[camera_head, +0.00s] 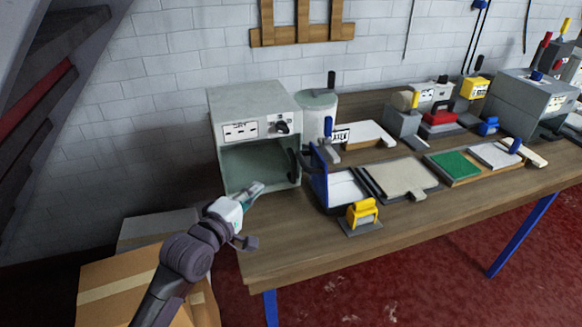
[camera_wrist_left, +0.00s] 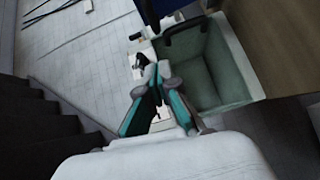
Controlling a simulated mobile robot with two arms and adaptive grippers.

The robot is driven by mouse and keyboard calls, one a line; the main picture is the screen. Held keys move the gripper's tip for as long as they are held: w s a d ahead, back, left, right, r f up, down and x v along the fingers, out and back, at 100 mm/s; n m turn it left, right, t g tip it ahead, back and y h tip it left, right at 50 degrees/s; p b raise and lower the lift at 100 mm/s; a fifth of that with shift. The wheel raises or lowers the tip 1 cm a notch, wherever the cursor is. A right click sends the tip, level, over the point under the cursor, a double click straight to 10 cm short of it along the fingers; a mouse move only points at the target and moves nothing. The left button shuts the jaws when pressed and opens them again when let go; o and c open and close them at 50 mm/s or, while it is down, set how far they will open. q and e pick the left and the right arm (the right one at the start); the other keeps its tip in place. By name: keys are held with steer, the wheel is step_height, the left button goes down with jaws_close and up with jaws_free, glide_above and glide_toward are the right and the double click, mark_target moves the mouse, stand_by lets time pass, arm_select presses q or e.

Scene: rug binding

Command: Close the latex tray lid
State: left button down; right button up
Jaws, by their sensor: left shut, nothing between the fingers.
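The tray that seems to be the latex tray (camera_head: 346,192) is blue-sided with a pale inside, near the table's front edge. A blue panel (camera_head: 318,180) stands upright at its left side and looks like its raised lid; the hinge is too small to make out. My left gripper (camera_head: 257,188) is shut and empty, left of the tray and apart from it, in front of the open grey-green cabinet (camera_head: 232,110). In the left wrist view the shut fingers (camera_wrist_left: 153,72) point toward the scene beside the cabinet's open cavity (camera_wrist_left: 210,72). My right gripper is not in view.
A yellow clamp-like tool (camera_head: 362,212) stands just in front of the tray. A beige mat board (camera_head: 400,178) lies right of it. A white cylinder (camera_head: 317,112) stands behind. The wooden table's (camera_head: 290,240) front left part is clear. A cardboard box (camera_head: 130,285) is below left.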

arm_select(q)
steer(key=p, duration=0.2)
glide_toward(297, 156)
steer(key=w, duration=0.3)
steer(key=shift+w+d+f+p, duration=0.15)
steer(key=shift+w+d+p, duration=0.1)
steer(key=shift+d, duration=0.25)
steer(key=shift+w+d+f+p, duration=0.1)
steer(key=shift+w+d+p, duration=0.15)
steer(key=shift+d, duration=0.25)
steer(key=shift+d+f, duration=0.15)
steer(key=shift+d, duration=0.4)
steer(key=shift+w, duration=0.15)
